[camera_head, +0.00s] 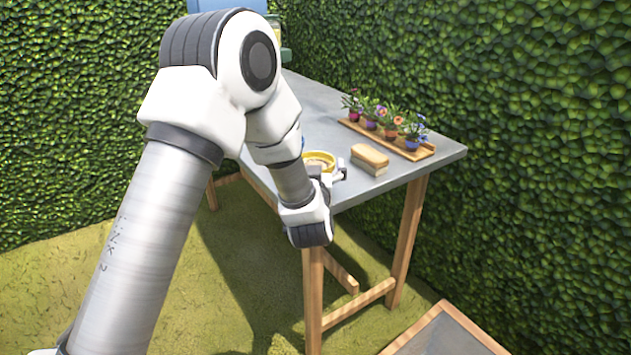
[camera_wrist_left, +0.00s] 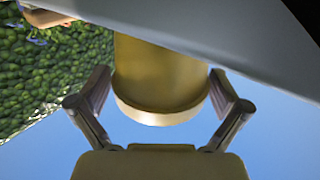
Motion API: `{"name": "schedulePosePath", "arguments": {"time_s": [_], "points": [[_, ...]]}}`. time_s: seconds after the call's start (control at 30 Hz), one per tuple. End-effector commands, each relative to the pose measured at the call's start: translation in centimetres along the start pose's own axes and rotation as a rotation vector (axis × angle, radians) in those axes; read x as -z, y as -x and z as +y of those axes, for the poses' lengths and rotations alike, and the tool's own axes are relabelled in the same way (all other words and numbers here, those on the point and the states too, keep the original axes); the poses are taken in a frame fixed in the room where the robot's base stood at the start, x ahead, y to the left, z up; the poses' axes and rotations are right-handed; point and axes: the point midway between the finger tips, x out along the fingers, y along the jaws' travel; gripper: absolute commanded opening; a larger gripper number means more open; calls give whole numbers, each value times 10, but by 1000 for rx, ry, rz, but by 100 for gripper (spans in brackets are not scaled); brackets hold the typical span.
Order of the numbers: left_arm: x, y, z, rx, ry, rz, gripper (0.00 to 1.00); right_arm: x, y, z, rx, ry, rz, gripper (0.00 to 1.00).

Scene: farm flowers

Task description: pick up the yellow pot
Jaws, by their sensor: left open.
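The yellow pot (camera_head: 319,156) stands near the front edge of the grey table (camera_head: 312,107) in the head view, with its round rim showing and its lower part hidden behind my arm. My left gripper (camera_head: 336,172) is at the pot, partly hidden by its own wrist. In the left wrist view the yellow pot (camera_wrist_left: 160,72) fills the space between the two open fingers of my left gripper (camera_wrist_left: 162,92). A narrow gap shows at the left finger; contact at the right finger is hard to tell. My right gripper is not in view.
A sponge-like tan block (camera_head: 370,155) lies right of the pot. A wooden tray (camera_head: 427,153) with several small potted flowers (camera_head: 389,120) stands behind it. A wood-framed box (camera_head: 440,332) is at the lower right. Green hedges (camera_head: 480,70) stand behind the table.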

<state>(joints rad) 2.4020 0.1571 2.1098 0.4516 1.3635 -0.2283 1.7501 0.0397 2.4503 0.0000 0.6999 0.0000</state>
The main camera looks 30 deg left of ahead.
Motion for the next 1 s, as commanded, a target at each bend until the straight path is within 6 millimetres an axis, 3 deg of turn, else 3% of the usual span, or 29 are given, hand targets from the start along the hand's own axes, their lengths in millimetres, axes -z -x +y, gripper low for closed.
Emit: {"name": "schedulePosePath", "arguments": {"time_s": [0.03, 0.07, 0.2, 0.57, 1.0], "points": [[0, 0, 0, 0, 0, 0, 100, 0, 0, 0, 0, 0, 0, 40], [0, 0, 0, 0, 0, 0, 93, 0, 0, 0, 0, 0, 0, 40], [0, 0, 0, -1, 0, -1, 43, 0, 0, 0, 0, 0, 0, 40], [2, 0, 1, -1, 0, 1, 42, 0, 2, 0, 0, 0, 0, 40], [38, -13, 9, -10, 1, 1, 42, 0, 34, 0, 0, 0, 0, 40]]}}
